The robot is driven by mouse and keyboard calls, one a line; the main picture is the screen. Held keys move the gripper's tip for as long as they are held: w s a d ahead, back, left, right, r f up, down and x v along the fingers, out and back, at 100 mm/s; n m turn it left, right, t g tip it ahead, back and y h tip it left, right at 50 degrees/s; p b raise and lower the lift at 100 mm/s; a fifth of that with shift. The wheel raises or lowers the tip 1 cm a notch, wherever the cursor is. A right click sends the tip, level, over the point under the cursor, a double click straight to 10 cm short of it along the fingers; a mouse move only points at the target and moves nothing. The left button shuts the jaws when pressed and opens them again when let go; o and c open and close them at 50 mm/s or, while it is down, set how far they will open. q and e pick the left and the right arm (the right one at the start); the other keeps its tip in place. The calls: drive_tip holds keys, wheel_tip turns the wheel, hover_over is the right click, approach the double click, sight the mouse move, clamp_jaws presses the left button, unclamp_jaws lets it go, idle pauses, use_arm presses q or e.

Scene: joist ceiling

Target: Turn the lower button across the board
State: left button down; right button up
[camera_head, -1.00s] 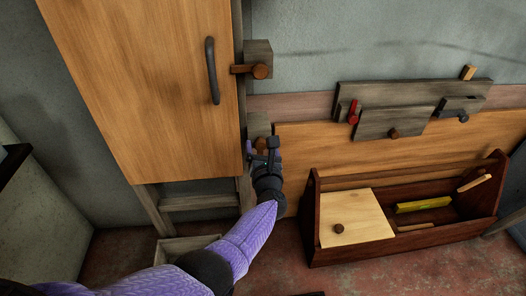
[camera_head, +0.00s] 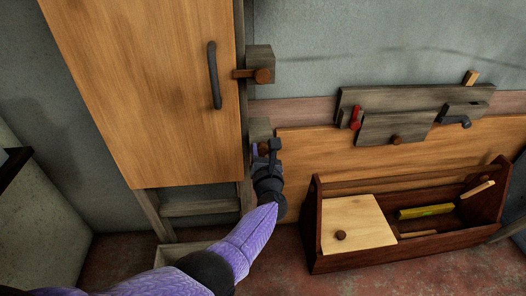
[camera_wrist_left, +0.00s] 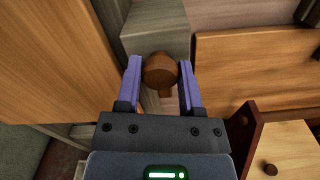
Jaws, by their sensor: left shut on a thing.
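The lower button (camera_wrist_left: 159,71) is a brown wooden turn button with a round head, on a grey block (camera_wrist_left: 155,22). A short tail shows below its head in the left wrist view. In the head view it is mostly hidden by my left gripper (camera_head: 267,148). The gripper's purple fingers stand on either side of the round head and are shut on it. The wooden board (camera_head: 150,95), with a dark handle (camera_head: 213,75), is upright to the left of the button. The upper button (camera_head: 262,76) lies level, its arm reaching over the board's right edge. My right gripper is not in view.
A dark red tool box (camera_head: 315,225) with a pale lid (camera_head: 357,224) and a yellow level (camera_head: 425,211) stands on the floor at right. A grey rack (camera_head: 375,100) with small latches is on the wall above a long plank (camera_head: 340,145).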

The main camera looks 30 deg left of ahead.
use_arm(q)
drive_tip(key=shift+m, duration=0.3)
drive_tip(key=m, duration=0.8)
drive_tip(key=shift+m, duration=0.3)
drive_tip(key=m, duration=0.4)
drive_tip(key=shift+d+f, duration=0.1)
drive_tip(key=shift+m, duration=2.2)
drive_tip(key=shift+c, duration=1.1)
unclamp_jaws()
